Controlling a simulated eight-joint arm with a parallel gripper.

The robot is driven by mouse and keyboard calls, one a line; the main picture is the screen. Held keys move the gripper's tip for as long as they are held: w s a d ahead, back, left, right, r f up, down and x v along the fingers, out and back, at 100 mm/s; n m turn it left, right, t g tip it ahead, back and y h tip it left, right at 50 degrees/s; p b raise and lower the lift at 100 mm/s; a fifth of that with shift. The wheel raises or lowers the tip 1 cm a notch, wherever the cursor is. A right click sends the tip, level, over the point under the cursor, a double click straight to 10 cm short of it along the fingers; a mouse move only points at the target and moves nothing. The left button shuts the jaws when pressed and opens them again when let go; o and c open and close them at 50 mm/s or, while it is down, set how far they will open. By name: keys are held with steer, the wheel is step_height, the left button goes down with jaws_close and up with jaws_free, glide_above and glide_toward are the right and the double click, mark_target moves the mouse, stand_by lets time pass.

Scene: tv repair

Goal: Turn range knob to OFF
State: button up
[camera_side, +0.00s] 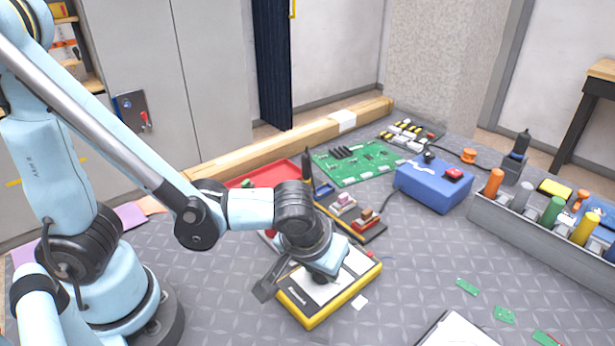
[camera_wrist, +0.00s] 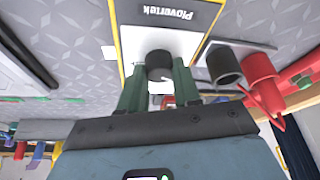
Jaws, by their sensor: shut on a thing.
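The yellow-edged meter (camera_side: 333,305) with a white face lies on the grey patterned work surface, in front of my arm. It also shows in the wrist view (camera_wrist: 190,45), with its black "Plovertek" label upside down. The round black range knob (camera_wrist: 159,62) sits on the white face, between the two green fingers of my gripper (camera_wrist: 159,76), which is shut on it. In the side view my gripper (camera_side: 322,265) reaches down over the meter and hides the knob. The knob's pointer and the position markings around it cannot be read.
Behind the meter are a green circuit board (camera_side: 350,166) and a blue box (camera_side: 425,188) with a red button. A grey tool rack (camera_side: 545,240) stands at the right.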

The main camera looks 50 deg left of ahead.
steer(key=shift+n, duration=0.3)
stand_by(0.4)
steer(key=o, duration=1)
steer(key=shift+o, duration=0.2)
steer(key=v, duration=1.2)
steer(key=shift+w+d+r, duration=0.1)
steer(key=shift+w+d, duration=0.05)
